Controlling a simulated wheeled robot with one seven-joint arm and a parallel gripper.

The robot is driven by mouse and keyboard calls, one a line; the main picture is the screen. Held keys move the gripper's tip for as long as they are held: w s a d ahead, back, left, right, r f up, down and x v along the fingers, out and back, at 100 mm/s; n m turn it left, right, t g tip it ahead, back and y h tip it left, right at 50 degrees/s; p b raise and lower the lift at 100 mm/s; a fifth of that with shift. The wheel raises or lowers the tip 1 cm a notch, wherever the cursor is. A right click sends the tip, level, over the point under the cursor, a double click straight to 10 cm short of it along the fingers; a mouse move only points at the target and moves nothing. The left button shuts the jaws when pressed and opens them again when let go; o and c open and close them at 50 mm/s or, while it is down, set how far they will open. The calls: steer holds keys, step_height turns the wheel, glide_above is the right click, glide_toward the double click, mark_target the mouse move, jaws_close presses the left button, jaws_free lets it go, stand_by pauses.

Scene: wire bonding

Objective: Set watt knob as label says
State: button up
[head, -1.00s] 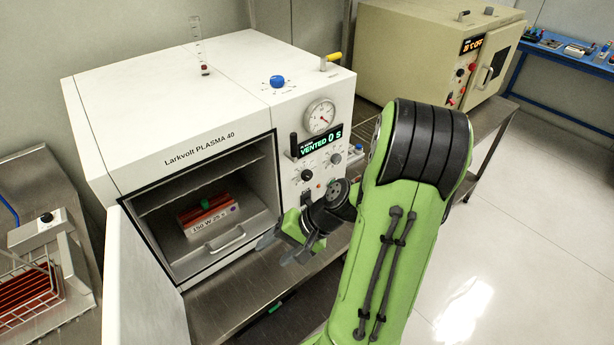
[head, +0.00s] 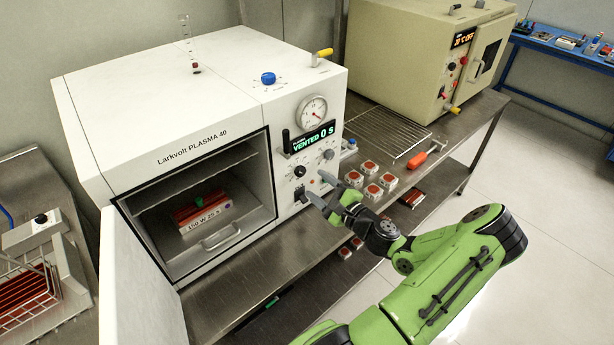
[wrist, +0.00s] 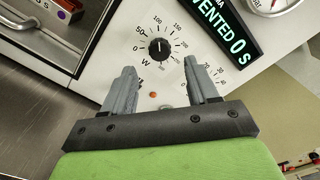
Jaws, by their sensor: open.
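The watt knob (wrist: 158,48) is a round black knob with a white pointer, inside a printed W scale. In the wrist view its pointer is up, near the 100 mark. It also shows on the front panel in the head view (head: 299,171). The label (head: 207,220) on the red-slatted holder in the open chamber seems to read 150 W 25 s. My gripper (wrist: 160,66) is open and empty. It faces the panel, with the watt knob between and beyond its fingertips, apart from them. In the head view my gripper (head: 321,189) is right of and below the knob.
The display (head: 312,137) reads VENTED 0 s. A second dial, partly hidden by the right finger, has its scale beside the watt scale. The chamber door (head: 140,285) stands open at left. Small parts, a wire rack (head: 385,133) and an orange-handled tool (head: 427,153) lie right.

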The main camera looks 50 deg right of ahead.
mark_target(302, 174)
steer(key=w, duration=0.5)
steer(key=shift+w+d, duration=0.3)
steer(key=c, duration=1)
steer(key=shift+c, duration=0.2)
steer(key=shift+m+p, duration=0.3)
steer(key=shift+p, duration=0.1)
steer(key=m+p, duration=0.3)
steer(key=shift+r, duration=0.15)
steer(key=shift+m+p, duration=1.45)
steer(key=shift+m, duration=1.15)
steer(key=shift+f, duration=0.2)
